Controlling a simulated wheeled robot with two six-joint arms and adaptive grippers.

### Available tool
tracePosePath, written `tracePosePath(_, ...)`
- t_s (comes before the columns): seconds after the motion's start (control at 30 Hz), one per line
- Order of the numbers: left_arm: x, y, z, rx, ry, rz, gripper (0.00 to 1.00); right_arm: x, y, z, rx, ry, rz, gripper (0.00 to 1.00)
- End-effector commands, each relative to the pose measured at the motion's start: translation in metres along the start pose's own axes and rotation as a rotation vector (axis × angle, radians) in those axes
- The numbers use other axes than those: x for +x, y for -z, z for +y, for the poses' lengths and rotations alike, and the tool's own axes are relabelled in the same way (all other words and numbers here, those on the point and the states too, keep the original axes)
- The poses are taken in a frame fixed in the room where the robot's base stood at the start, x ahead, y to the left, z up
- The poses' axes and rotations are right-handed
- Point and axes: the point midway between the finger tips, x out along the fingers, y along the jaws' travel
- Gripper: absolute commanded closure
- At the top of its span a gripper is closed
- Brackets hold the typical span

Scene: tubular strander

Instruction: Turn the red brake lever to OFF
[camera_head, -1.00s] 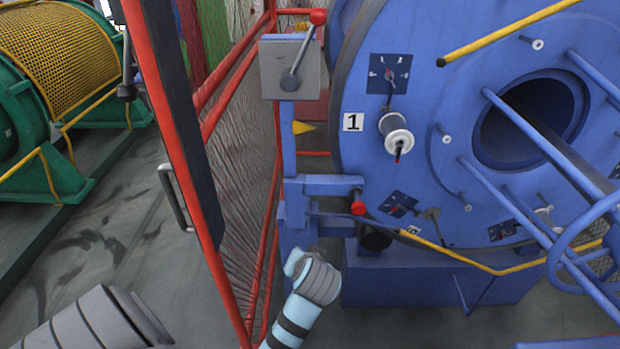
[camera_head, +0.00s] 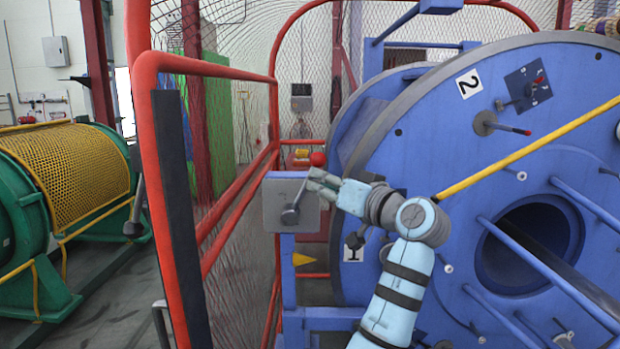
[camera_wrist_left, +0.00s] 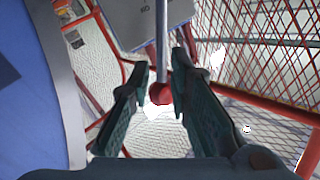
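The brake lever has a red ball knob (camera_head: 318,159) and a grey rod that rises up and right from a pivot (camera_head: 290,216) on a grey box (camera_head: 268,205). The box stands on a blue post beside the red fence. My left gripper (camera_head: 322,183) is at the upper part of the rod, just under the knob. In the left wrist view, its two fingers (camera_wrist_left: 160,80) are spread apart, with the rod and red knob (camera_wrist_left: 160,93) showing between them. Whether they touch is unclear. Marks on the box are too small to read. My right gripper is not in view.
A red mesh fence (camera_head: 205,77) with a dark panel stands left of the box. The large blue strander disc (camera_head: 440,150) with a yellow bar is close on the right. A green machine (camera_head: 35,215) with a yellow mesh guard is at far left.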

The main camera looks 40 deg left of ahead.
Motion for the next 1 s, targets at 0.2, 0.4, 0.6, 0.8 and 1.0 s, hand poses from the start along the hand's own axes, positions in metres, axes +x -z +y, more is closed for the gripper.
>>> tracePosePath(0.2, 0.040, 0.000, -0.001, 0.001, 0.002, 0.000, 0.82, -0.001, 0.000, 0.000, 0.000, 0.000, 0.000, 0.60)
tracePosePath(0.4, 0.053, -0.001, 0.000, -0.001, 0.000, -0.001, 0.82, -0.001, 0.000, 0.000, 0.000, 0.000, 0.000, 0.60)
tracePosePath(0.6, 0.054, -0.001, 0.000, -0.001, -0.001, -0.001, 0.82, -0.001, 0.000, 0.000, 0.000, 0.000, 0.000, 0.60)
tracePosePath(0.8, 0.053, -0.001, 0.000, -0.001, -0.001, -0.001, 1.00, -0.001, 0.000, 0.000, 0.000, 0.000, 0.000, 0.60)
tracePosePath(1.0, 0.053, -0.001, 0.000, -0.001, -0.001, -0.001, 1.00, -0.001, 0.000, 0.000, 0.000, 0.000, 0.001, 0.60)
